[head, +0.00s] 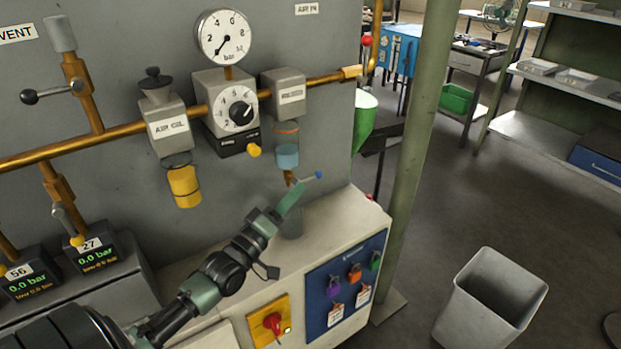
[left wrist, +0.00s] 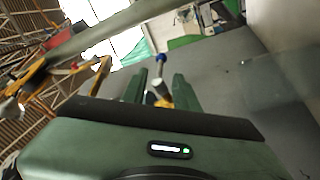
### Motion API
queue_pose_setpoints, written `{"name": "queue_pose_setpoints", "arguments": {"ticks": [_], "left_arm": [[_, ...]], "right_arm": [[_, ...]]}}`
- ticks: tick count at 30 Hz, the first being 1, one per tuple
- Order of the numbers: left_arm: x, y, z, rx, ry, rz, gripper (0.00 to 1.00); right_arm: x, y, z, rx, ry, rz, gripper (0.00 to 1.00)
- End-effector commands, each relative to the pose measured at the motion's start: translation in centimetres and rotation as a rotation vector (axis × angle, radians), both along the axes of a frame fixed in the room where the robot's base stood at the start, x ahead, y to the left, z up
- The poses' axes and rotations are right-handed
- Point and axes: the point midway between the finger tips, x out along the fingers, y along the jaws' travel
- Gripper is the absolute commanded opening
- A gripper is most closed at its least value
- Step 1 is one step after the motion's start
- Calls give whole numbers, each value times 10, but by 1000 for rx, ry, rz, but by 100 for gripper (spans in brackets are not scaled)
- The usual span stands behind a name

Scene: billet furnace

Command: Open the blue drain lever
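The drain lever is a thin metal handle with a blue tip (head: 319,175), below the water separator's clear bowl (head: 286,150) on the grey panel. In the left wrist view, the blue tip (left wrist: 160,58) shows beyond my fingertips, and the lever's metal shaft and brass fitting run down between the two fingers. My left gripper (head: 300,190) is at the lever; its fingers (left wrist: 159,88) are apart, with a gap visible on both sides of the fitting. In the head view the gripper partly hides the lever's base. My right gripper is not in view.
A white cabinet top (head: 325,222) lies below the gripper, with a lockout board (head: 345,285) and a red switch (head: 271,322) on its front. The air regulator (head: 232,112) and yellow-bowled oiler (head: 163,125) are to the left. A green post (head: 420,150) stands right; a grey bin (head: 489,300) is on the floor.

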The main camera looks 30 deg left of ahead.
Motion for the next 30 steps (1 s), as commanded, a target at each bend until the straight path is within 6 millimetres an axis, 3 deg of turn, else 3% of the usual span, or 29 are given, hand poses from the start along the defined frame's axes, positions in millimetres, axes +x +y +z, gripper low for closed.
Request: {"name": "queue_pose_setpoints", "arguments": {"ticks": [6,12,23,27,30], "left_arm": [[36,-2,10,2,-1,1,30],[59,-4,13,4,1,1,30],[66,-5,14,4,4,0,30],[65,-5,14,4,4,0,0],[65,-5,14,4,4,0,0]], "right_arm": [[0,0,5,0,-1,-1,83],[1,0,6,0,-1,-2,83],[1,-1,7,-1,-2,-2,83],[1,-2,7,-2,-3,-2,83],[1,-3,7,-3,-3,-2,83]]}}
